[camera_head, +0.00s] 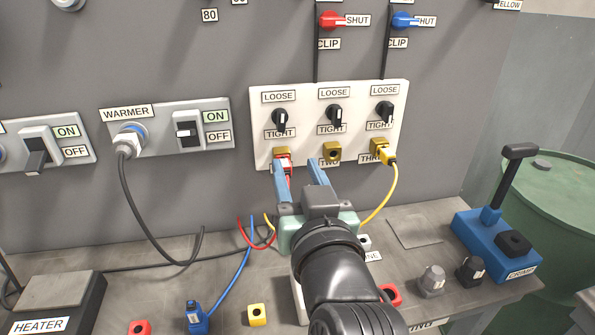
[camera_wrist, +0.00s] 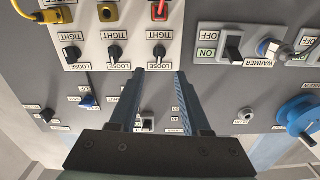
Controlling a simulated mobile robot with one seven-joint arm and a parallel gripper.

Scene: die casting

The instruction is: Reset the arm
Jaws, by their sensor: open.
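My gripper (camera_head: 298,172) is open and empty, reaching up toward the white panel (camera_head: 255,115) on the grey wall. In the wrist view, where the labels appear upside down, its two blue fingers (camera_wrist: 159,78) stand apart with a clear gap. A red plug (camera_head: 283,158) sits at the panel's left socket; its red lead shows beside my left finger, which partly covers the label below. The wrist view shows the red plug (camera_wrist: 160,10) beyond the fingertips. A yellow plug (camera_head: 381,153) is in the right socket. The middle brass socket (camera_head: 332,153) shows no plug.
Warmer switch (camera_head: 187,134) and its grey plug (camera_head: 128,141) are left of the panel. The bench holds a heater box (camera_head: 55,300), loose wire ends (camera_head: 250,232), a blue plug (camera_head: 196,317), small knobs (camera_head: 432,279) and a blue crimper (camera_head: 495,245). A green drum (camera_head: 550,205) stands right.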

